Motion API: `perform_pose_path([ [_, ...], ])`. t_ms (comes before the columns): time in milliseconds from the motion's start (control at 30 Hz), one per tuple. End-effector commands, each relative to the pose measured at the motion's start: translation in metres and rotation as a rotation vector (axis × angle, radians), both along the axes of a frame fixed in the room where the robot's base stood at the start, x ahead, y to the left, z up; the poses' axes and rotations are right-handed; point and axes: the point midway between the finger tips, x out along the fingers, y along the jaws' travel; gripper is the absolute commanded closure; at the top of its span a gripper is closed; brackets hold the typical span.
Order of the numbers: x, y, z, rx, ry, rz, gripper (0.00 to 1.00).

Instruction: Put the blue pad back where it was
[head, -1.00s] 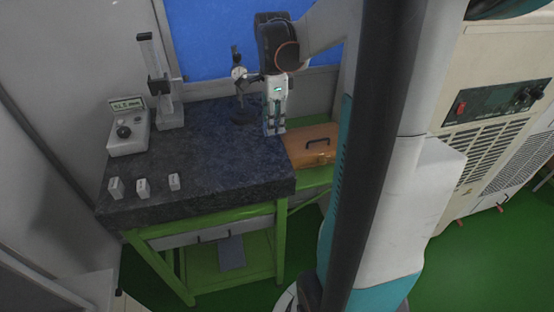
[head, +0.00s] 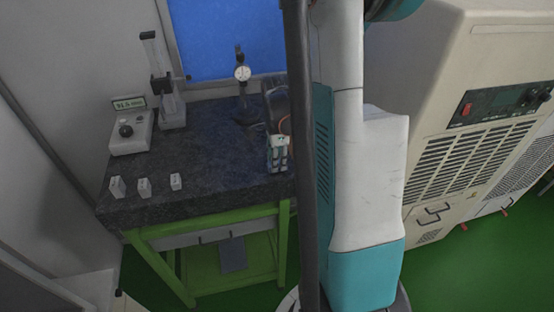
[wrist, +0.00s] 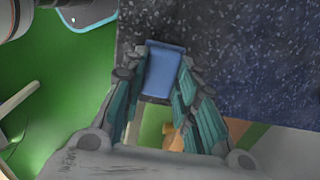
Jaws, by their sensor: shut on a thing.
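In the wrist view the blue pad (wrist: 163,72) sits between the two fingers of my gripper (wrist: 160,82), which is shut on it. In that picture the pad overlaps the edge of the dark speckled stone slab (wrist: 225,40); the gap in height cannot be told. In the head view my gripper (head: 278,162) is at the right front part of the slab (head: 215,150), near its right edge. The pad is too small and too hidden there to make out clearly.
Three small pale blocks (head: 144,184) stand along the slab's front left. A display unit (head: 131,134), a height stand (head: 170,105) and a dial gauge stand (head: 242,75) are behind. A grey-blue flat piece (head: 232,254) is on the lower shelf. The slab's middle is clear.

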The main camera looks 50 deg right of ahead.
Motion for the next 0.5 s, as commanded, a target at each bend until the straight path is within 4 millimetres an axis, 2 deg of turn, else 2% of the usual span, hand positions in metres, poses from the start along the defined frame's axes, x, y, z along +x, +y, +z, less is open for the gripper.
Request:
perform_pose_path([
  [333, -0.0001, 0.0001, -0.0040, 0.000, 0.000, 0.000, 0.91],
  [367, -0.0001, 0.0001, -0.0040, 0.000, 0.000, 0.000, 0.70],
  [400, -0.0001, 0.0001, -0.0032, 0.000, 0.000, 0.000, 0.61],
  [433, -0.0001, 0.0001, -0.0030, 0.000, 0.000, 0.000, 0.54],
  [500, -0.0001, 0.0001, -0.0029, 0.000, 0.000, 0.000, 0.52],
])
